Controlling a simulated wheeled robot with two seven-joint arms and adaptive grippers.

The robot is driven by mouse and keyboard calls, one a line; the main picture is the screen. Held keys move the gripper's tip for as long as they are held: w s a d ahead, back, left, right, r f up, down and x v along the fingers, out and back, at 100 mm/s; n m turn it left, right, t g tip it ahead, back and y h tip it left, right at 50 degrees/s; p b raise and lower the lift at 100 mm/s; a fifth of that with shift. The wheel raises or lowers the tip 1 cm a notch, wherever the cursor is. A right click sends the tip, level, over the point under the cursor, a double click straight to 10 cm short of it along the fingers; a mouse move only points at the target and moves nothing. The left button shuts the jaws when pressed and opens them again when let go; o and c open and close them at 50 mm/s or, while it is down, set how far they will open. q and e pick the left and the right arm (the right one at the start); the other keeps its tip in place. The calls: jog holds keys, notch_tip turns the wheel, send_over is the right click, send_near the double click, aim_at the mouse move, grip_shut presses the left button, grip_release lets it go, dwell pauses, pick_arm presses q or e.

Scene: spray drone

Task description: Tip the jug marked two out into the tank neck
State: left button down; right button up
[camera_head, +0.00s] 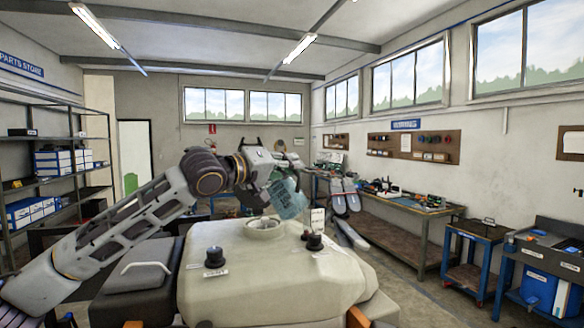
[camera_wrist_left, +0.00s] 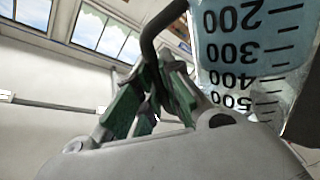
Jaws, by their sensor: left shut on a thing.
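A clear jug with pale blue contents (camera_head: 288,198) is tilted, just above and to the right of the tank neck (camera_head: 265,228). No mark two can be read on the jug. Whether liquid is flowing cannot be told. The neck is a round, pale ring on top of the cream tank (camera_head: 245,285).
Two dark caps, one at left (camera_head: 214,256) and one at right (camera_head: 314,241), stand on the tank top beside the neck. A small white card (camera_head: 318,219) stands behind the right cap. A workbench (camera_head: 400,203) runs along the right wall, shelves (camera_head: 50,160) along the left.

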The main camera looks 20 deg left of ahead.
pick_arm(q)
jog(key=shift+w+a+f+n, duration=0.1)
jog(key=shift+w+a+n, duration=0.15)
jog(key=shift+a+n, duration=0.4)
jog(key=shift+w+a+f+n, duration=0.1)
jog(key=shift+w+a+n, duration=0.15)
jog(key=shift+n, duration=0.7)
jog(key=shift+w+a+n+b, duration=0.1)
jog(key=shift+a+n+b, duration=0.05)
jog(key=shift+n+b, duration=0.15)
jog(key=shift+w+a+f+n, duration=0.2)
jog(key=shift+a+n, duration=0.1)
jog(key=shift+n, duration=0.1)
jog(key=shift+w+a+f+n, duration=0.5)
jog(key=shift+a+n, duration=0.2)
jog(key=shift+n, duration=0.1)
jog(key=shift+w+a+f+n, duration=0.35)
jog(key=shift+a+f+n, duration=0.15)
jog(key=shift+a+n, duration=0.25)
jog(key=shift+w+a+r+n, duration=0.15)
jog(key=shift+n, duration=0.2)
jog(key=shift+w+a+r+n+p, duration=0.2)
jog(key=shift+w+a+n+p, duration=0.1)
jog(key=shift+a+n, duration=0.25)
jog(key=shift+w+d, duration=0.1)
jog(key=shift+d, duration=0.05)
dwell(1.8)
